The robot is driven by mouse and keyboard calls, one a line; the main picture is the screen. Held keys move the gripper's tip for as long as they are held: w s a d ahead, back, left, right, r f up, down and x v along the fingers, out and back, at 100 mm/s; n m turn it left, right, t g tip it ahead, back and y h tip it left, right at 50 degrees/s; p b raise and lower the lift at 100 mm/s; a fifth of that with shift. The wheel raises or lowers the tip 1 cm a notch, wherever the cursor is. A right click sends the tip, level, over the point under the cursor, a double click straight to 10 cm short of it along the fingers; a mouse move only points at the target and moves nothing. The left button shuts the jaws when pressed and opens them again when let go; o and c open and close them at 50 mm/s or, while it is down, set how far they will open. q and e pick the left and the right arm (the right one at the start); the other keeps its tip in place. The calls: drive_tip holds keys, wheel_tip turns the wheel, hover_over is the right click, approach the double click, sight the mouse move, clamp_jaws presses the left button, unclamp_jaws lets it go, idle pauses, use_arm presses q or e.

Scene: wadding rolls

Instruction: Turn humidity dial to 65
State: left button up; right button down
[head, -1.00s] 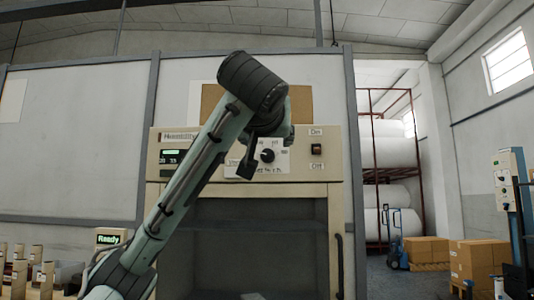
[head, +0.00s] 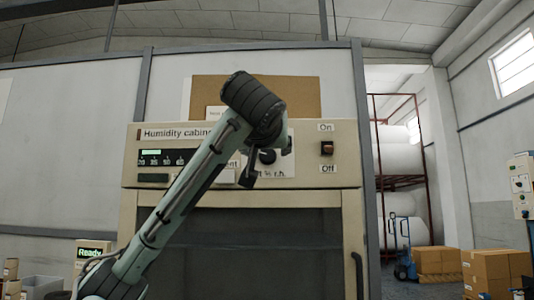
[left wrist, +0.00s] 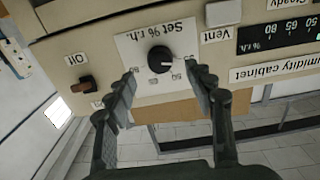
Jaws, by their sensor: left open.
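The humidity cabinet (head: 250,197) stands in front of me. Its black round dial (head: 267,157) sits on a white plate marked "Set % r.h."; the arm hides part of this plate. In the left wrist view the dial (left wrist: 160,59) appears upside down, with a small light pointer mark; its exact setting is too small to read. My left gripper (head: 254,172) is in front of the panel. In the left wrist view its open fingers (left wrist: 161,77) are on either side of the dial, with clear gaps and nothing held. My right gripper is not in view.
A red-brown On/Off switch (head: 327,149) is right of the dial, and a dark humidity display (head: 160,158) is left of it. A small "Ready" display (head: 92,253) stands lower left. Cardboard boxes (head: 490,270) stand at the right.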

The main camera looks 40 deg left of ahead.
sight(267, 155)
use_arm(q)
drive_tip(key=x, duration=0.5)
drive_tip(key=shift+p, duration=0.35)
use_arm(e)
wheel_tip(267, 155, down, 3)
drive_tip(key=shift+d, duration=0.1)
use_arm(q)
drive_tip(key=shift+c, duration=0.3)
drive_tip(key=c, duration=1.1)
